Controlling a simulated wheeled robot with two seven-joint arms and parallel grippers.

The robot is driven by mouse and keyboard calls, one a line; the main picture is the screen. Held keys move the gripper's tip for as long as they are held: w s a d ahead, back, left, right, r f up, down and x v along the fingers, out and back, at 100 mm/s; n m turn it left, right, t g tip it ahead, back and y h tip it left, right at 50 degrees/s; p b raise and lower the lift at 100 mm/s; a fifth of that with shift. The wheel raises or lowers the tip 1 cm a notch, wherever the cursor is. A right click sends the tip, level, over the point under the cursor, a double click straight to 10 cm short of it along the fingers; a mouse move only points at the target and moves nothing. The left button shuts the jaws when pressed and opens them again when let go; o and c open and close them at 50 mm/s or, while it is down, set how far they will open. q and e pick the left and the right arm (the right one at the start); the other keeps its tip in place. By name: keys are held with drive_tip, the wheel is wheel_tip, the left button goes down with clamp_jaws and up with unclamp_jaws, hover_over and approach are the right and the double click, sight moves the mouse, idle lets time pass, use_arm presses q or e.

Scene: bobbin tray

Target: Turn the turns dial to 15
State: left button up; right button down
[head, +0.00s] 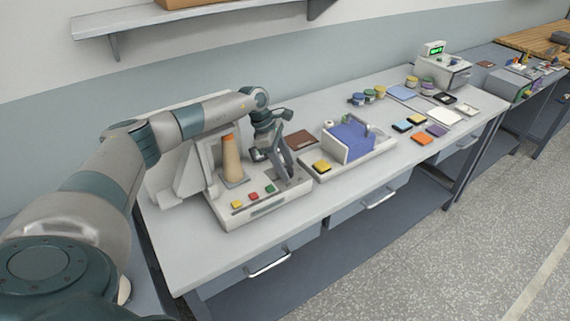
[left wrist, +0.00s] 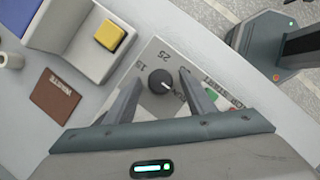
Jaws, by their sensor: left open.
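The turns dial, a small dark round knob (left wrist: 160,83) with a light pointer mark, sits on a light panel in the left wrist view. Printed numbers, one reading 25, stand around it; the others are partly hidden or hard to read. My left gripper (left wrist: 160,90) is open, with one finger on either side of the knob; I cannot tell whether they touch it. In the head view my left gripper (head: 286,165) is over the right end of the winding machine (head: 240,210), and hides the dial. My right gripper is not in view.
Yellow, red and green buttons (head: 253,196) line the machine's front, and an orange-topped cone (head: 231,160) stands on it. A brown card (head: 301,140) lies behind.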

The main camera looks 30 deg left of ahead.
use_arm(q)
drive_tip(key=shift+c, duration=0.5)
drive_tip(key=c, duration=0.9)
